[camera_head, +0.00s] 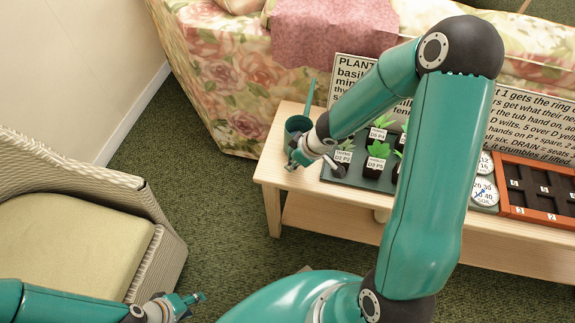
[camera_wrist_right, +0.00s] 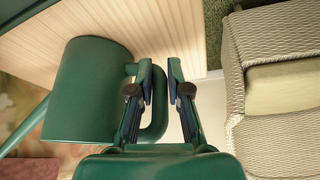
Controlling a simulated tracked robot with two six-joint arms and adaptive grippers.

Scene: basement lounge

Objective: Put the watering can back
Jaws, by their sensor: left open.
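The green watering can (camera_head: 297,125) stands at the left end of the low wooden table, its thin spout pointing up toward the sofa. In the right wrist view its round body (camera_wrist_right: 85,90) is left of the fingers, and its curved handle (camera_wrist_right: 158,118) shows between them. My right gripper (camera_head: 293,163) is at the can's near side. Its fingertips (camera_wrist_right: 160,75) are a short way apart around the handle; I cannot tell whether they clamp it. My left gripper (camera_head: 196,298) is open and empty, low at the left over the carpet, far from the can.
A dark tray (camera_head: 333,175) of labelled plants is right of the can, with round dials (camera_head: 484,190) and an orange-brown box (camera_head: 540,168) further right. A sign stands behind. A floral sofa (camera_head: 235,85) backs the table (camera_head: 268,172); a wicker armchair (camera_head: 150,215) is left. Green carpet between is clear.

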